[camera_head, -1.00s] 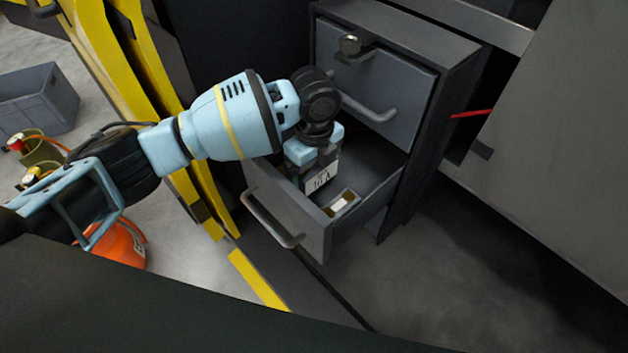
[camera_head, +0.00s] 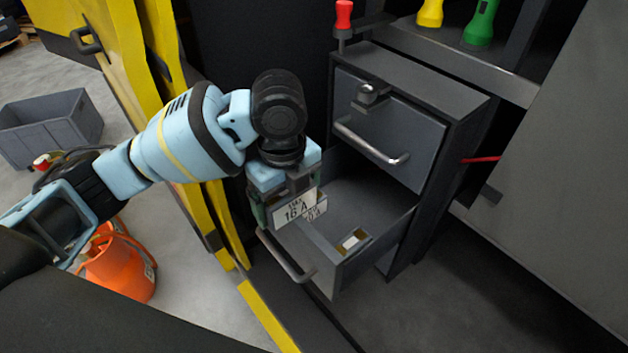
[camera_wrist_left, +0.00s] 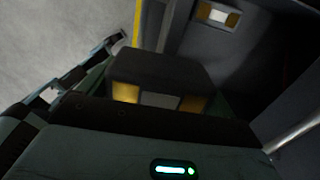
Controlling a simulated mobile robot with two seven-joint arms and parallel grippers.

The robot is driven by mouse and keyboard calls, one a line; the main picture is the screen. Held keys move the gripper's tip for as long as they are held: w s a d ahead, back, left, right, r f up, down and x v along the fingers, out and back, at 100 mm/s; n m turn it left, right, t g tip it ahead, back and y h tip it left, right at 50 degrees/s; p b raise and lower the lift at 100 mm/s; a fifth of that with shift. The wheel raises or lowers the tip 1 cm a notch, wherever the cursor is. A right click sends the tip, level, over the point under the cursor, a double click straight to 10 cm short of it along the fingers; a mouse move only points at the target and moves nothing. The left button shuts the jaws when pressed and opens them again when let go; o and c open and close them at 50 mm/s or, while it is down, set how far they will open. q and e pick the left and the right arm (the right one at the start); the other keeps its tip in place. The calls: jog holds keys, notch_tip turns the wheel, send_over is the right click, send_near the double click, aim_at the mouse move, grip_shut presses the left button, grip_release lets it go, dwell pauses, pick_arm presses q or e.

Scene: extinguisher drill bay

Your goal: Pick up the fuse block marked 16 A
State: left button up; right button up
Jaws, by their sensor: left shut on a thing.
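My left gripper (camera_head: 287,198) is shut on the fuse block (camera_head: 293,211), whose white label reads 16 A. It holds the block at the left part of the open lower drawer (camera_head: 330,262), seemingly above its rim; the exact height is hard to tell. In the left wrist view the block (camera_wrist_left: 160,72) is dark with brass-coloured parts and sits between the fingers. My right gripper is not in view.
A small white and brass piece (camera_head: 353,240) lies in the drawer, near its front. The upper drawer (camera_head: 390,125) is closed. A yellow cabinet door edge (camera_head: 160,60) stands close on the left. A grey crate (camera_head: 50,130) and an orange cylinder (camera_head: 120,265) are on the floor.

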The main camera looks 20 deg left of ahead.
pick_arm(q)
jog(key=s+a, duration=0.4)
jog(key=s, duration=0.3)
jog(key=shift+a, duration=0.3)
